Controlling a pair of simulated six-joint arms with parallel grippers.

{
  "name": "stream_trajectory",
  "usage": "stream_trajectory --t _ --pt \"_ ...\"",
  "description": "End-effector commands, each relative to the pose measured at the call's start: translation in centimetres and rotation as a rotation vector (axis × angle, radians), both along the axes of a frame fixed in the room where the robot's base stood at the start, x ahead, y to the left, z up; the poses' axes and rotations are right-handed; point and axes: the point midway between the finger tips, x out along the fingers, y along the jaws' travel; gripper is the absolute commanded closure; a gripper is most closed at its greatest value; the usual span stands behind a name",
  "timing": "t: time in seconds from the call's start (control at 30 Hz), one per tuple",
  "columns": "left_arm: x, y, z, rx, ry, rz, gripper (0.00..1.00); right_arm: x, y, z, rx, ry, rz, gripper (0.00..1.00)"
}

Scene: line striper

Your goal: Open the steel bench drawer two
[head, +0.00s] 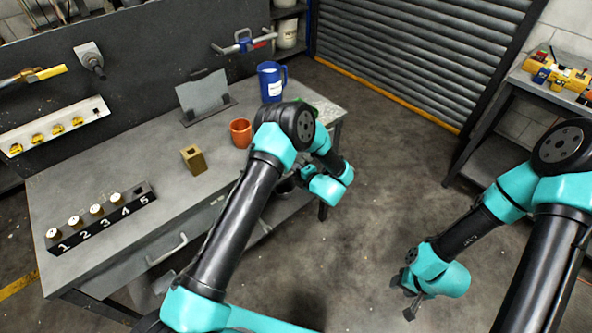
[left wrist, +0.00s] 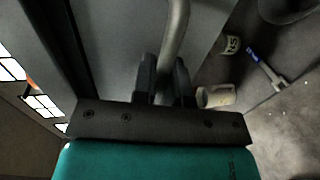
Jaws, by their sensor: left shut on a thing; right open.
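The steel bench (head: 75,190) stands at the left of the head view. One drawer handle (head: 167,250) shows on its front, clear of my grippers. My left gripper (head: 287,185) is at the bench's front further right, partly hidden behind my own arm. In the left wrist view its two dark fingers (left wrist: 166,80) are shut around a pale curved bar handle (left wrist: 176,32) on a grey drawer front (left wrist: 115,45). I cannot tell how far that drawer stands out. My right gripper (head: 410,298) is open and empty above the floor, well away from the bench.
On the bench are a numbered block (head: 103,222), a brass block (head: 193,159), an orange cup (head: 241,133), a blue jug (head: 271,82) and a grey plate stand (head: 205,97). The floor (head: 375,170) before the bench is clear. Another bench (head: 510,110) stands at right.

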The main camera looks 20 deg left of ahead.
Motion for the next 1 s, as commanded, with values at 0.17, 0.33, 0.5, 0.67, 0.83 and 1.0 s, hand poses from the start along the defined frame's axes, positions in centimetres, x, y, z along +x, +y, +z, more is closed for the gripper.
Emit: stream_trajectory --t 0.17,0.33,0.5,0.67,0.83,1.0 --pt "0.0 0.0 0.0 0.000 0.000 0.000 1.00 0.0 0.0 0.0 0.000 0.000 0.000 0.57" --pt "-0.1 -0.1 0.0 0.000 0.000 0.000 1.00 0.0 0.0 0.0 0.000 0.000 0.000 0.57" --pt "-0.6 -1.0 0.0 0.001 0.001 -0.001 1.00 0.0 0.0 0.0 0.000 0.000 0.000 0.57" --pt "-2.0 -3.1 0.0 0.001 0.001 -0.003 1.00 0.0 0.0 0.0 0.000 0.000 0.000 0.57" --pt "-4.3 -6.7 0.0 0.001 0.002 -0.005 1.00 0.0 0.0 0.0 0.000 0.000 0.000 0.57" --pt "-7.0 -10.8 0.0 0.001 0.000 -0.005 1.00 0.0 0.0 0.0 0.000 0.000 0.000 0.57"
